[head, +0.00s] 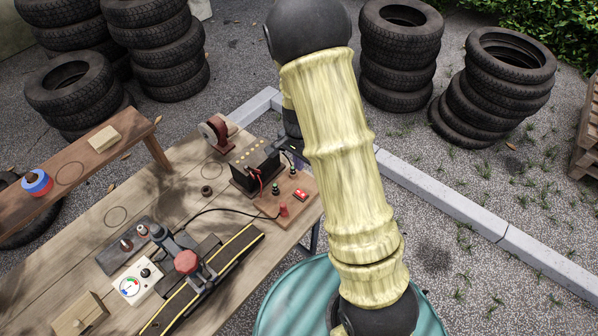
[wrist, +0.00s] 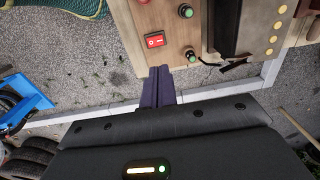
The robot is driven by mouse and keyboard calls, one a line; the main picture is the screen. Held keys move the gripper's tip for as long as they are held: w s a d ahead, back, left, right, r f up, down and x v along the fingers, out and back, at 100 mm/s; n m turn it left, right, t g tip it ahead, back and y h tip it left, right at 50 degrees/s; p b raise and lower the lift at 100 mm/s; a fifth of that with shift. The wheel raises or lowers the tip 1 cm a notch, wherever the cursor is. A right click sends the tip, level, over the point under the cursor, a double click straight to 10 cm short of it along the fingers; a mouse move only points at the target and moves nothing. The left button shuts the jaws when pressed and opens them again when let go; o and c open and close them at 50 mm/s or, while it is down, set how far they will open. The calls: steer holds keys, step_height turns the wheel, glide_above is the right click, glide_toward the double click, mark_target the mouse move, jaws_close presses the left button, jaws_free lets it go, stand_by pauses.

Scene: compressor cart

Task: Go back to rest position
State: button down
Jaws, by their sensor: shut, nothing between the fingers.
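My gripper (wrist: 158,80) shows in the wrist view as two dark purple fingers pressed together, with nothing between them. It is at the edge of the wooden control board, just below the red switch (wrist: 154,40) and beside a green-topped button (wrist: 190,56). I cannot tell how high it is above the board. In the head view my pale yellow-sleeved arm crosses the middle, and my gripper is mostly hidden behind it. The control board (head: 296,207) with its red switch (head: 300,195) lies at the right end of the wooden table (head: 215,190).
A black-and-yellow belt (head: 225,262), gauge box (head: 136,285) and red-knobbed device (head: 187,262) are at the front. A raised shelf (head: 90,168) is left. Tyre stacks (head: 400,55) stand behind.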

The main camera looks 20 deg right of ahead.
steer(key=shift+r, duration=0.55)
steer(key=s+r+n+t, duration=0.2)
steer(key=s+r+n, duration=0.8)
steer(key=s+r, duration=0.2)
steer(key=shift+s+d+r+n, duration=0.25)
steer(key=shift+s+d+n, duration=0.2)
steer(key=shift+s, duration=0.65)
